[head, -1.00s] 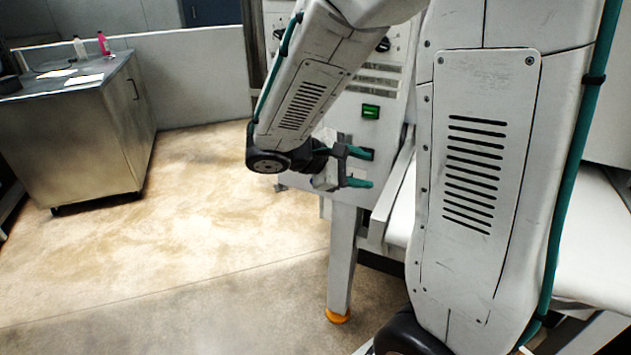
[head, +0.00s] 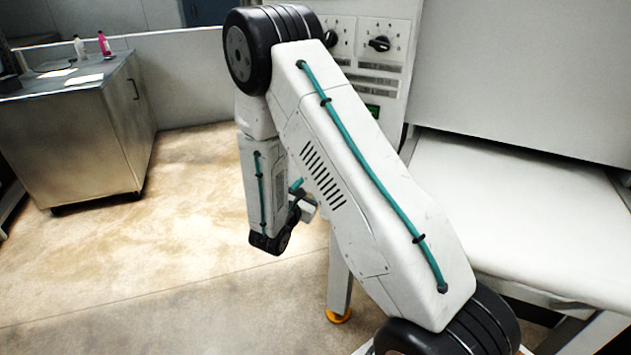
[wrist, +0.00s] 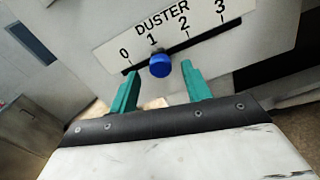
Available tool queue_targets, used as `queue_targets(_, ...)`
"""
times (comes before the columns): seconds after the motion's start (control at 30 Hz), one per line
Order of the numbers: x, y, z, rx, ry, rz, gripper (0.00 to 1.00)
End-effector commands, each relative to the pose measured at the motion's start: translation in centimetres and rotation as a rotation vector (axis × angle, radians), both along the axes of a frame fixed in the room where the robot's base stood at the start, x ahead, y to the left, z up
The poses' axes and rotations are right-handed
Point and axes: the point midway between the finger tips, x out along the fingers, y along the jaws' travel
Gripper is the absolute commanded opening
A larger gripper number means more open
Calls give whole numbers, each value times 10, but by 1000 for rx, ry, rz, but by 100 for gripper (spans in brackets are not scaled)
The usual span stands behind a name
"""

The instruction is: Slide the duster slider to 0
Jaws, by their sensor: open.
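The duster slider is a blue round knob (wrist: 160,65) on a slot under a white label plate (wrist: 172,32) reading DUSTER, with marks 0, 1, 2 and 3 from left to right. The knob sits by the 1 mark. My gripper (wrist: 159,82) is open, with its green fingers apart and nothing between them. In the wrist view the knob appears just beyond the fingertips, in line with the gap between them; I see no contact. In the head view my gripper (head: 302,196) is mostly hidden by my arm, and the slider is not visible.
The machine's control panel (head: 385,42) with black rotary knobs stands behind my arm. A white conveyor belt (head: 530,200) lies to the right. A metal cabinet (head: 75,150) with bottles on top stands at the left. The floor (head: 170,260) between is clear.

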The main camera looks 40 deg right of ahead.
Motion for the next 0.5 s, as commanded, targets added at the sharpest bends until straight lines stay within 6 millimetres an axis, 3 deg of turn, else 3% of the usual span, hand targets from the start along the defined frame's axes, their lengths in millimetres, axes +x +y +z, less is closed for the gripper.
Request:
queue_targets(0.2,15,-29,0,0,-1,-4,48)
queue_targets(0.5,21,-39,0,0,0,-1,48)
